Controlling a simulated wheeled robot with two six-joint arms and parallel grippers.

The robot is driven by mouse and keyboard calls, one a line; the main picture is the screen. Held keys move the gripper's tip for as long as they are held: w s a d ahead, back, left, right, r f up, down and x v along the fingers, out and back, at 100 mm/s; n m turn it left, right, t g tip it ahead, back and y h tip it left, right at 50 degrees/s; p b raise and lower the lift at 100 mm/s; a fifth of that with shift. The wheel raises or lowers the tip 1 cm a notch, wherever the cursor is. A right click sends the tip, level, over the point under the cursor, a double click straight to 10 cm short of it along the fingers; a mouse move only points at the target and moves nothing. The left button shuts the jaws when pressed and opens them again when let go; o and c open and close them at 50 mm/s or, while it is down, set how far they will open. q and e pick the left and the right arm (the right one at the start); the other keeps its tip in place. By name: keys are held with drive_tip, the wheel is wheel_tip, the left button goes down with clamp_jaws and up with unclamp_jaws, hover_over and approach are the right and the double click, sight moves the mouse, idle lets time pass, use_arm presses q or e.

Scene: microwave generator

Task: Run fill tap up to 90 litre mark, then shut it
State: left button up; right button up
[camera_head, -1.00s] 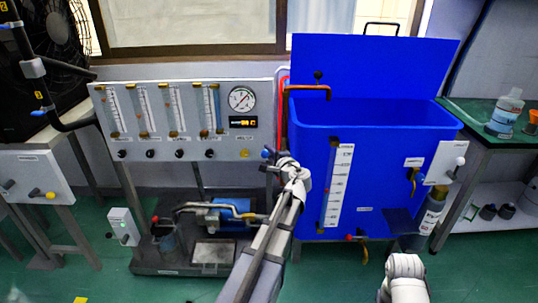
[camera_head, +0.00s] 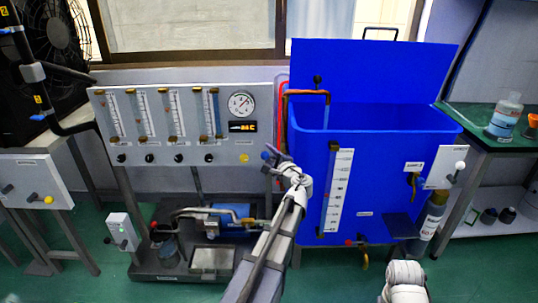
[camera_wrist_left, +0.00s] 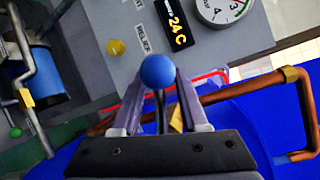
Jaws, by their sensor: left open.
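The blue tank (camera_head: 390,200) stands at the right with a white level scale (camera_head: 337,190) on its front. The scale's reading is too small to tell. A copper fill pipe (camera_head: 305,93) bends over the tank's left rim, and a thin pale stream (camera_head: 326,117) falls from its spout. My left gripper (camera_head: 273,156) is at the blue tap knob (camera_head: 265,155), left of the tank. In the left wrist view the round blue knob (camera_wrist_left: 158,71) lies between my open fingers (camera_wrist_left: 158,95). Whether they touch its lever is unclear. My right gripper is not in view.
A gauge panel (camera_head: 190,130) with several flow tubes and a yellow knob (camera_head: 244,157) is just left of my left gripper. A pump (camera_head: 225,215) stands below it. A green bench (camera_head: 475,115) with a bottle (camera_head: 505,115) is at the right.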

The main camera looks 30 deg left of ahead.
sight(273, 158)
use_arm(q)
drive_tip(key=shift+v, duration=3.85)
drive_tip(key=shift+p, duration=0.3)
drive_tip(key=shift+s+a+r+m+t+h+p, duration=0.2)
drive_tip(key=shift+m+t+h+p, duration=0.1)
drive_tip(key=shift+h+p, duration=0.15)
drive_tip(key=shift+s+a+r+m+t+h+p, duration=0.1)
drive_tip(key=shift+s+a+m+t+h+p, duration=0.15)
drive_tip(key=shift+h, duration=0.2)
drive_tip(key=shift+w+a+f+m+t+h, duration=0.1)
drive_tip(key=shift+w+f+m+t+h, duration=0.05)
drive_tip(key=shift+w+m+t+h, duration=0.3)
drive_tip(key=x, duration=0.7)
drive_tip(key=shift+a+b, duration=0.1)
drive_tip(key=shift+b, duration=0.25)
drive_tip(key=shift+s, duration=0.1)
clamp_jaws()
